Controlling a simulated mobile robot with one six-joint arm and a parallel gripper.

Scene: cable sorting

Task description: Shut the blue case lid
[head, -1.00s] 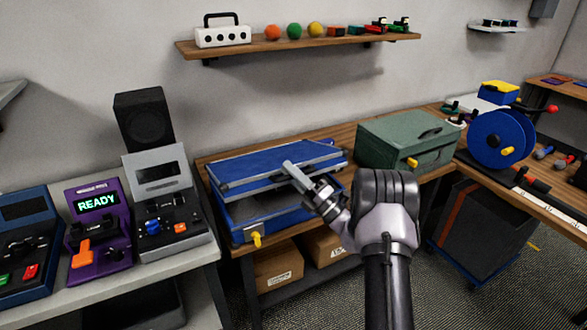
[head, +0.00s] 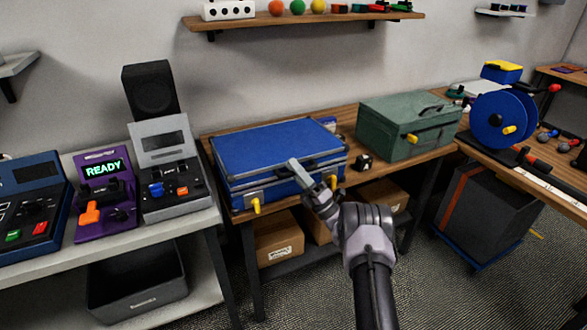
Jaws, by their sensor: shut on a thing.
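The blue case (head: 234,193) sits on the wooden bench in the head view. Its blue lid (head: 272,147), with a grey rim, lies flat over the base, and I see no clear gap along the front. Two yellow latches show on the front, one at the left (head: 256,206) and one at the right (head: 333,182), partly beside my fingers. My gripper (head: 304,176) is at the lid's front edge, right of its middle, and is shut on the lid. The fingers hide part of the front rim.
A green case (head: 405,125) stands right of the blue case, with a small black object (head: 364,161) between them. A blue reel (head: 497,128) stands farther right. Purple (head: 105,190) and grey (head: 172,180) consoles stand at the left. A wall shelf (head: 300,20) runs above.

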